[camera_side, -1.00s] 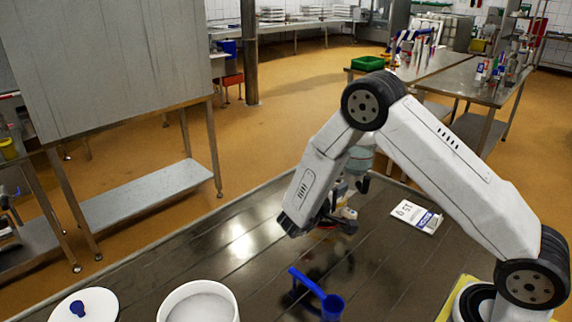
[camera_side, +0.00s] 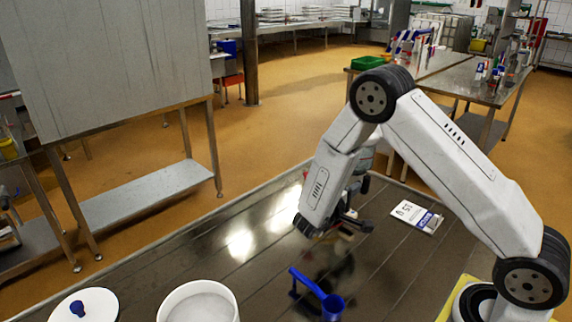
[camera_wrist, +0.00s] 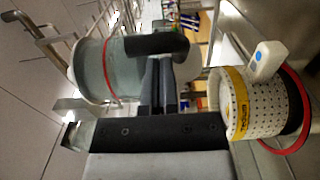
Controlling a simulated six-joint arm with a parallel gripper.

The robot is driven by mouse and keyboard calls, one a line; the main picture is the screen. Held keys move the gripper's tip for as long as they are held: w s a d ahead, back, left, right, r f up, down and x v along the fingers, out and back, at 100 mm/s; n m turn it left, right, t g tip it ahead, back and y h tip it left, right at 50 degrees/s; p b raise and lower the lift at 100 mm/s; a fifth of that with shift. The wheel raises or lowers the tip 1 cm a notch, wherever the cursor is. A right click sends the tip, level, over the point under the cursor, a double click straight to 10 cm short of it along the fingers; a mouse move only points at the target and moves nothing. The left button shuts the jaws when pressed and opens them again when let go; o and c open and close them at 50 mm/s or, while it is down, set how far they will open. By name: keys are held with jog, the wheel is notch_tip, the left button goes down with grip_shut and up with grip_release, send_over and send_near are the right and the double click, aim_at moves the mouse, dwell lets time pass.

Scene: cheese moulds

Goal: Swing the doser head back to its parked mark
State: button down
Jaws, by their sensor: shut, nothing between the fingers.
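The doser, as far as I can tell, is a clear, cloudy vessel with a red ring (camera_wrist: 92,72) in the wrist view. A dark rounded bar (camera_wrist: 152,44) reaches from it across the front of my fingers. In the side view only a greyish part of the vessel (camera_side: 366,160) shows behind my arm. My gripper (camera_side: 340,224) is shut and empty, low over the table beside it. In the wrist view its fingertips (camera_wrist: 157,68) are at or very near the bar; I cannot tell whether they touch. The parked mark cannot be made out.
A perforated white mould with a yellow band (camera_wrist: 250,108) and red ring is right of my fingers in the wrist view. In the side view a printed card (camera_side: 417,216), a blue scoop (camera_side: 331,306), a white tub (camera_side: 198,304) and a white lid (camera_side: 95,304) lie around the dark table.

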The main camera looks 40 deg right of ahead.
jog(key=s+d+n+t+y, duration=0.1)
jog(key=s+d+n+t, duration=0.3)
jog(key=d, duration=0.7)
jog(key=shift+s+d+t, duration=0.4)
jog(key=shift+s+t, duration=0.55)
jog(key=shift+t, duration=0.25)
jog(key=shift+d, duration=0.1)
jog(key=v, duration=1.3)
jog(key=shift+a, duration=0.2)
